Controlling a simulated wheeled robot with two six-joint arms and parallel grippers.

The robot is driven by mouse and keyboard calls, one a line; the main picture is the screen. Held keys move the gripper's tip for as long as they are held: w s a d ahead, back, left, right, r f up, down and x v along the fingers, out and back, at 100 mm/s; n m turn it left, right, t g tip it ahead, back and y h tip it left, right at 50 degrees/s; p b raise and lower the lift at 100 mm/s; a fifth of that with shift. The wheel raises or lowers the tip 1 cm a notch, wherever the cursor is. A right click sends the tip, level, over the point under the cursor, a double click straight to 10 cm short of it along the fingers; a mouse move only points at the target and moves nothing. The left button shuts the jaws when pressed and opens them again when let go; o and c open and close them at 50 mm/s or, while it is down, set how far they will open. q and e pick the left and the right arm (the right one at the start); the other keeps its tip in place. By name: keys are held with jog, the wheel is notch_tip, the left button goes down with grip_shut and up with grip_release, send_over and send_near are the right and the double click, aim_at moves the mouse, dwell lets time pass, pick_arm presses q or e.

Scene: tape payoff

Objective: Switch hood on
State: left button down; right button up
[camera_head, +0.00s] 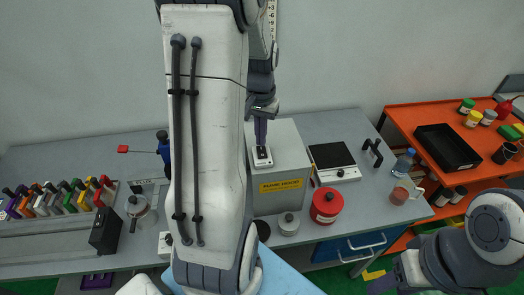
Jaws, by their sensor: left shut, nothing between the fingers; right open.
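The fume hood box (292,183) is a grey box with a yellow label reading FUME HOOD on its front. A white switch plate (269,163) with a dark rocker lies on its top. My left gripper (262,142) points down at the switch with its fingers shut and empty. Its tips are at or just over the rocker; I cannot tell whether they touch. The tips hide part of the rocker, so its position is unclear. My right gripper (384,284) is low at the right, open, near the bottom edge and only partly seen.
My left arm hides the middle of the grey bench. A red canister (326,206), a small pot (288,223) and a hot plate (334,162) stand close to the hood. An orange table (405,116) stands at the right.

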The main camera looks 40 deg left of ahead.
aim_at(261, 148)
pick_arm(q)
jog(key=shift+f+b, duration=0.55)
jog(key=shift+f, duration=0.3)
dwell(0.3)
notch_tip(261, 148, up, 7)
jog(key=p, duration=0.6)
jog(key=shift+r+p, duration=0.1)
jog(key=shift+p, duration=0.2)
